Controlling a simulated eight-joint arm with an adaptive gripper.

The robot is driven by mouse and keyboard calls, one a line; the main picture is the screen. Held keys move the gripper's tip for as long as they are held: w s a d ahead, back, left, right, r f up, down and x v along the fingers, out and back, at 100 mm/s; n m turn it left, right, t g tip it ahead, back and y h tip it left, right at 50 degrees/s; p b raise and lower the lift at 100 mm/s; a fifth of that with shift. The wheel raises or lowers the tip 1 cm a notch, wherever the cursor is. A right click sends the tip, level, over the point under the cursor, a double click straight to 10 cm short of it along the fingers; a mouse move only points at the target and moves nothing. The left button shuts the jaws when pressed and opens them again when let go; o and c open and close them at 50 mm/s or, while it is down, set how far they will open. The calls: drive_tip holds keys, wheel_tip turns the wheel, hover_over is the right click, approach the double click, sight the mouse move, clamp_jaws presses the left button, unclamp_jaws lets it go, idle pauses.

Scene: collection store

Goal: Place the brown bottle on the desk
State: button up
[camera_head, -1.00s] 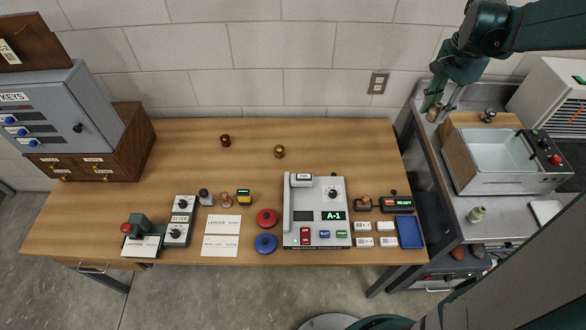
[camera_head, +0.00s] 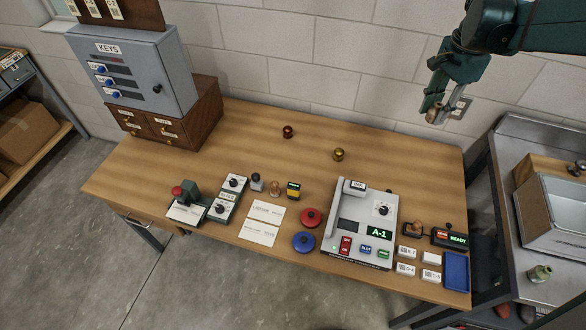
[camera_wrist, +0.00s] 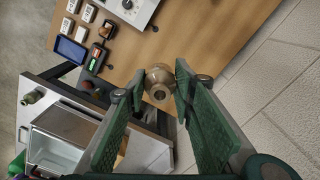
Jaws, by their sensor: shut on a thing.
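My gripper (camera_head: 438,112) is shut on a small tan-brown bottle (camera_wrist: 158,82), with a finger on each side of it. In the wrist view I look down on its round top and dark opening. In the head view the bottle (camera_head: 434,117) is mostly hidden by the fingers. It is held up in the air, in front of the wall at the back right corner of the wooden desk (camera_head: 250,137). The height of the bottle above the desk is hard to tell.
A dark red-brown knobbed object (camera_head: 288,131) and a brass one (camera_head: 339,154) stand at the back of the desk. A grey machine (camera_head: 362,225), white blocks and a blue tray (camera_head: 456,272) fill the front right. The back right of the desktop is clear.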

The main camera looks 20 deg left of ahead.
drive_tip(key=a+n+b, duration=0.2)
drive_tip(key=a, duration=2)
drive_tip(key=n+b, duration=0.2)
hover_over(291, 175)
wheel_tip(291, 175, down, 25)
drive_tip(key=shift+w+r, duration=0.15)
drive_tip(key=shift+f+b, duration=0.65)
drive_tip(key=shift+f, duration=2.45)
drive_tip(key=shift+f, duration=0.15)
drive_tip(key=shift+f+b, duration=0.35)
drive_tip(key=shift+f, duration=1.4)
drive_tip(key=shift+f, duration=0.15)
